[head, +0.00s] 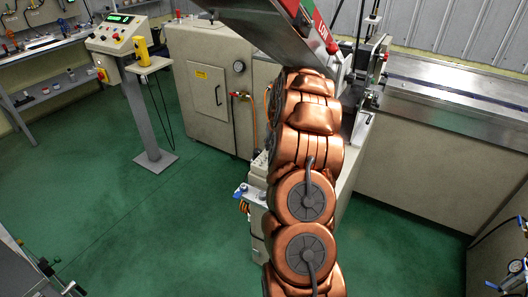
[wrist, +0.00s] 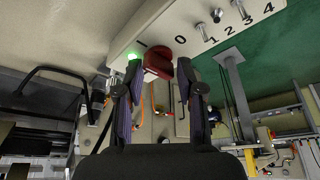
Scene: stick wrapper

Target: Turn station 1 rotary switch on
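The red rotary switch (wrist: 158,62) shows in the wrist view on the underside edge of a pale panel (wrist: 200,22), between the marks "I" on the left and "0" on the right. My gripper (wrist: 160,66) is open, with one dark finger on each side of the red switch. Small gaps show between the switch and the fingers, and I cannot tell whether either touches. A green light (wrist: 132,57) glows just left of the switch, partly behind the left finger. In the head view, my copper arm and a tilted metal cover hide the gripper and the switch.
Small metal knobs (wrist: 217,15) numbered 1 to 4 sit along the panel to the right. In the head view, a tilted metal cover (head: 265,25) hangs over my arm. A control pedestal (head: 118,35) stands at left, with open green floor (head: 130,220) before it.

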